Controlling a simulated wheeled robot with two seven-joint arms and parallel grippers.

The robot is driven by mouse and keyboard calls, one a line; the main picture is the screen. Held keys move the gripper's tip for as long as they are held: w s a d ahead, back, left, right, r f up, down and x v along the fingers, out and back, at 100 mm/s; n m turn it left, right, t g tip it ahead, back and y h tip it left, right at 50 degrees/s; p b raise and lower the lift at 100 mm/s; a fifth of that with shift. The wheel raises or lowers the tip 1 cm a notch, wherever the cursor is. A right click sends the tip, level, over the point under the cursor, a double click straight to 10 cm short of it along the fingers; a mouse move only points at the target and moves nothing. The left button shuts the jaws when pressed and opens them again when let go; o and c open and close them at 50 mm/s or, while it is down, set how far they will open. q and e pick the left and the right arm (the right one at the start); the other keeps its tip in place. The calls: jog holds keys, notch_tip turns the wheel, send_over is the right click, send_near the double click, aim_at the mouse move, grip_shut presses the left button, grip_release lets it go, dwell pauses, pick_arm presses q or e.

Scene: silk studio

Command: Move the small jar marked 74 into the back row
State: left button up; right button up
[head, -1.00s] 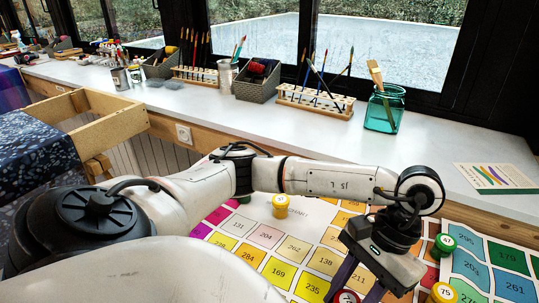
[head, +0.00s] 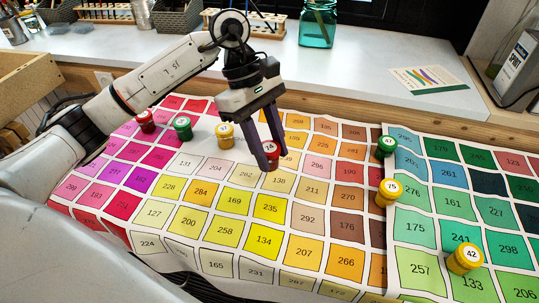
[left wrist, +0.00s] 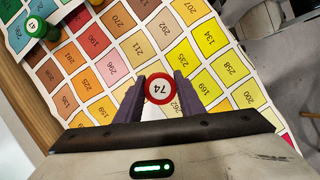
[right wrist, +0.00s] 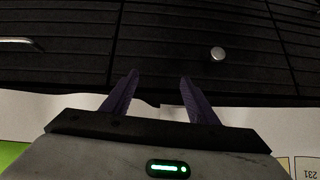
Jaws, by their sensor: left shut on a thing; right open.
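The small red jar marked 74 (head: 271,158) is upright between the fingers of my left gripper (head: 269,164), which is shut on it. It is at or just above the colour chart (head: 217,152); I cannot tell if it touches. In the left wrist view its white lid (left wrist: 160,88) shows between the fingers (left wrist: 159,92). To its left, a red jar (head: 146,122), a green jar (head: 183,128) and a yellow jar (head: 225,135) stand in a line on the chart's back part. My right gripper (right wrist: 160,82) is open and empty; it shows only in the right wrist view.
At the right stand the green jar 41 (head: 385,148), yellow jar 75 (head: 387,193) and yellow jar 42 (head: 465,259). A white sill (head: 370,70) behind holds a glass jar (head: 318,24) and a card (head: 430,79). The right wrist view shows dark slats (right wrist: 160,40).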

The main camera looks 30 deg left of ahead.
pick_arm(q)
jog(key=w+a+r+n+t+y+b, duration=0.1)
jog(key=w+a+r+n+t, duration=0.3)
jog(key=w+n, duration=0.6)
jog(key=f, duration=0.3)
jog(key=s+f+n, duration=0.1)
jog(key=f, duration=0.2)
jog(key=f+n+b, duration=0.1)
jog(key=f, duration=0.2)
jog(key=shift+s+a+f, duration=0.15)
jog(key=shift+s+f, duration=0.1)
jog(key=shift+s, duration=0.15)
jog(key=o, duration=1.1)
jog(key=shift+f, duration=0.15)
